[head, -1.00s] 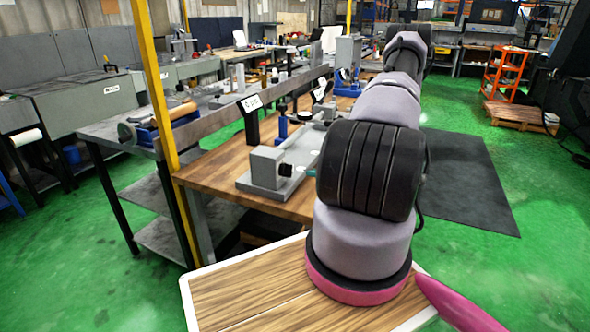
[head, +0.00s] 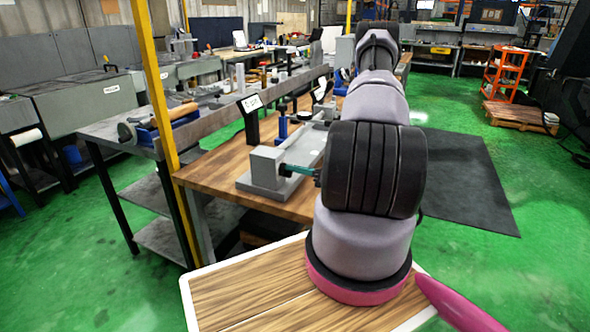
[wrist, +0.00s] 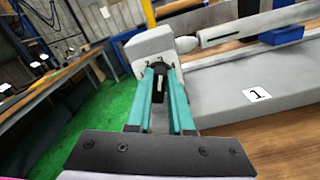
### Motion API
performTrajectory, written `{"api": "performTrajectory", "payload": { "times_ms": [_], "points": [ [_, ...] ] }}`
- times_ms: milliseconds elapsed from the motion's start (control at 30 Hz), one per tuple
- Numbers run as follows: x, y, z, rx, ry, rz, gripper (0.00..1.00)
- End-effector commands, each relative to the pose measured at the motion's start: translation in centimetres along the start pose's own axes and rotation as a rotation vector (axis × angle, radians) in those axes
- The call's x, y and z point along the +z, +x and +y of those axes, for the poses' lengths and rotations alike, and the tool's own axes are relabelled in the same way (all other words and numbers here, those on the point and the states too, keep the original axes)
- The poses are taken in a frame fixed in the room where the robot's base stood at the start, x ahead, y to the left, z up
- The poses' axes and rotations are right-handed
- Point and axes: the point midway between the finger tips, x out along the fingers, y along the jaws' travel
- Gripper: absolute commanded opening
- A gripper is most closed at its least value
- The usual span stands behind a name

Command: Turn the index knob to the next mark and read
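The index knob (wrist: 158,73) is a small black piece on the face of a grey block (wrist: 152,44), which stands at the near end of the grinder. A pale mark shows between the fingers near the knob. My gripper (wrist: 161,72) has two teal fingers, one on each side of the knob, their tips close to the block. I cannot tell whether they press on it. In the head view my gripper (head: 287,169) meets the block (head: 267,166) from the right, and the fingers hide the knob. A white card marked 1 (wrist: 257,94) lies on the grey base (wrist: 225,92).
The grinder's base plate (head: 268,190) sits on a wooden bench (head: 225,172). A yellow pole (head: 160,95) rises at the bench's left. Green floor is open to the right, around a dark mat (head: 465,180).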

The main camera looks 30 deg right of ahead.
Motion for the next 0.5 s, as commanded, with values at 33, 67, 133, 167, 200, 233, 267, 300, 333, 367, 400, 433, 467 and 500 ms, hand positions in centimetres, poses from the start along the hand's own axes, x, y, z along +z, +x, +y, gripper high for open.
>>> {"api": "performTrajectory", "payload": {
  "times_ms": [33,67,133,167,200,233,267,300,333,367,400,433,467,500],
  "points": [
    [0.0,-0.02,-0.02,0.0,0.0,0.0,0.0],
    [0.0,-0.02,-0.02,-0.001,0.0,0.0,0.0],
    [0.0,-0.03,-0.02,-0.001,0.001,0.0,0.0],
    [0.0,-0.03,-0.02,-0.001,0.002,0.0,0.0],
    [0.0,-0.03,-0.03,-0.001,0.005,0.0,0.0],
    [0.0,-0.03,-0.04,-0.001,0.008,0.0,0.0],
    [-0.01,-0.03,-0.04,-0.001,0.013,0.0,0.0],
    [-0.01,-0.03,-0.06,-0.001,0.023,0.0,0.0],
    [-0.01,-0.03,-0.07,-0.001,0.032,0.0,0.0],
    [-0.01,-0.03,-0.08,-0.001,0.041,0.0,0.0],
    [-0.02,-0.04,-0.11,-0.001,0.058,0.0,0.0],
    [-0.02,-0.04,-0.13,-0.001,0.072,0.001,0.0],
    [-0.03,-0.04,-0.15,-0.001,0.088,0.001,0.0],
    [-0.03,-0.04,-0.18,-0.001,0.112,0.001,0.0]
  ]
}}
